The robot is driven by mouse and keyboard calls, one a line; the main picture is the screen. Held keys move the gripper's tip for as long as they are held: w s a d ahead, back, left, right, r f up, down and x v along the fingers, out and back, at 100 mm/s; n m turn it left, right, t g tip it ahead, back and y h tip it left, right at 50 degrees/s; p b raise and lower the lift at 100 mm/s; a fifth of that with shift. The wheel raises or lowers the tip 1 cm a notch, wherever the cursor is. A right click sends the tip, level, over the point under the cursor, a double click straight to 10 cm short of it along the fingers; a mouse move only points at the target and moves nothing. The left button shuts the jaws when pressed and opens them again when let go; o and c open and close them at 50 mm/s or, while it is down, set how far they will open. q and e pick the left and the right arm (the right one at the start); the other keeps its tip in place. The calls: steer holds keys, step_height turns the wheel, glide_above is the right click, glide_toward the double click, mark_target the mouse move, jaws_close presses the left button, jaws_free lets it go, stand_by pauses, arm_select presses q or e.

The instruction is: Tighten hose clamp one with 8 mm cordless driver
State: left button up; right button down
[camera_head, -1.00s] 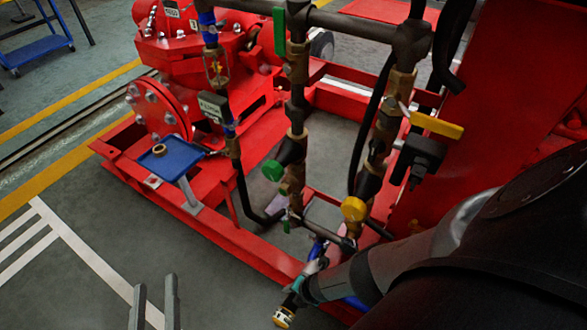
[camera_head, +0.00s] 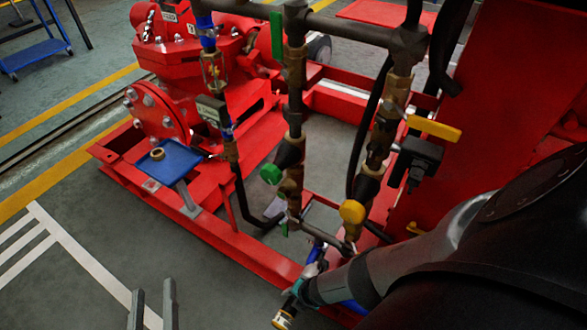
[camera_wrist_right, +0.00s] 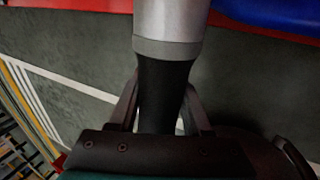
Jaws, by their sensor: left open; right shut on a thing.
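My right gripper (camera_head: 308,280) is low in the middle of the head view, in front of the red base frame. It is shut on the cordless driver (camera_head: 284,319), whose yellow-and-black end sticks out below it. In the right wrist view the fingers close on the driver's dark shaft-like body (camera_wrist_right: 165,85), with a silver section beyond. The driver's tip and whether it touches anything cannot be made out. Hose clamp one cannot be told apart among the dark pipes and hose joints (camera_head: 330,240). My left gripper (camera_head: 152,308) is open and empty over the grey floor, bottom left.
The red pumpset frame (camera_head: 240,240) runs across the middle. Upright pipes carry a green valve knob (camera_head: 271,174), a yellow knob (camera_head: 352,211) and a yellow lever (camera_head: 434,128). A small blue tray (camera_head: 175,165) holds a brass-coloured ring (camera_head: 157,154). Floor is clear at the lower left.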

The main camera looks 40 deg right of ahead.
steer(key=shift+w+d+r, duration=0.1)
steer(key=shift+w+d, duration=0.15)
steer(key=shift+d, duration=0.25)
steer(key=shift+w+d+r, duration=0.1)
steer(key=shift+w+d, duration=0.1)
steer(key=shift+d, duration=0.3)
stand_by(2.7)
stand_by(0.6)
steer(key=shift+s+a+f+p, duration=0.15)
steer(key=shift+s+a, duration=0.25)
steer(key=shift+a, duration=0.55)
steer(key=shift+s+a+r+p, duration=0.15)
steer(key=shift+s+a, duration=0.2)
steer(key=shift+a, duration=0.6)
steer(key=shift+s+a+f+p, duration=0.15)
steer(key=shift+s+a, duration=0.25)
steer(key=shift+a, duration=0.55)
